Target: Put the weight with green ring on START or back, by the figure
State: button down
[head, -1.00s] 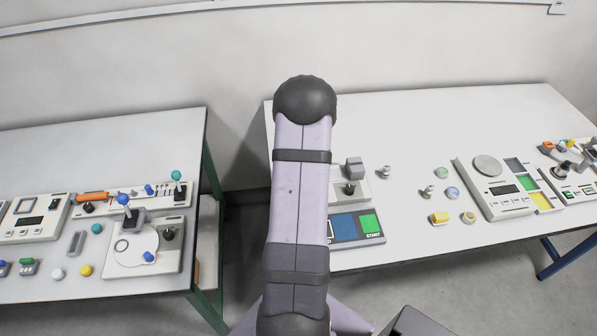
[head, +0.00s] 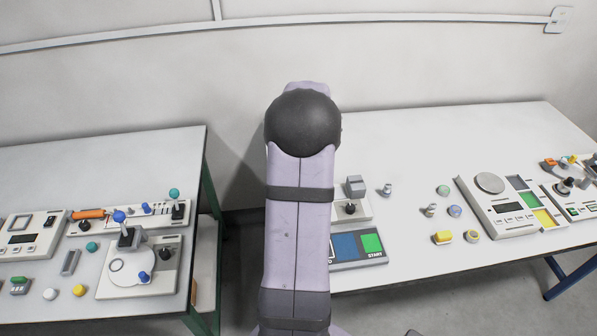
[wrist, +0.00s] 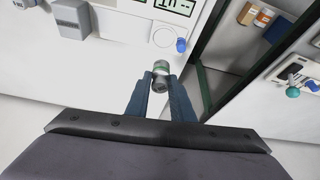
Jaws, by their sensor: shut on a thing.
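In the wrist view my gripper (wrist: 160,80) is shut on a small grey metal weight with a green ring (wrist: 161,68), held between the two blue fingers. A white device with a green-lit display (wrist: 175,5) is at the top edge; its figure is cut off and I cannot read it. In the head view the START pad (head: 372,243) is a green square at the right end of a dark board, beside a blue square (head: 345,246). My arm covers the left part of that board. The gripper and held weight are hidden in the head view.
A scale with a round pan (head: 490,183) stands on the right table, with small loose weights (head: 430,210) to its left. The left table (head: 100,160) holds several devices and knobs. A gap separates the tables. The back of the right table is clear.

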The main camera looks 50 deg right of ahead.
jog(key=shift+r, duration=0.2)
jog(key=shift+s+d+f, duration=0.2)
jog(key=shift+s+d, duration=0.1)
jog(key=shift+s, duration=0.1)
jog(key=s+d+r+m+g+h+b, duration=0.1)
jog(key=s+d+r+m+b, duration=0.2)
jog(key=s, duration=0.4)
jog(key=s+d+r+m+b, duration=0.1)
jog(key=s+d+b, duration=0.25)
jog(key=s, duration=0.45)
jog(key=s+a+f+m+g, duration=0.2)
jog(key=s+a+f+m, duration=0.2)
jog(key=s+a, duration=0.3)
jog(key=s+f, duration=0.1)
jog(key=s, duration=0.3)
jog(key=shift+a+m+h+b, duration=0.35)
jog(key=shift+a+m+h, duration=0.05)
jog(key=shift+f+p, duration=0.3)
jog(key=shift+f, duration=4.75)
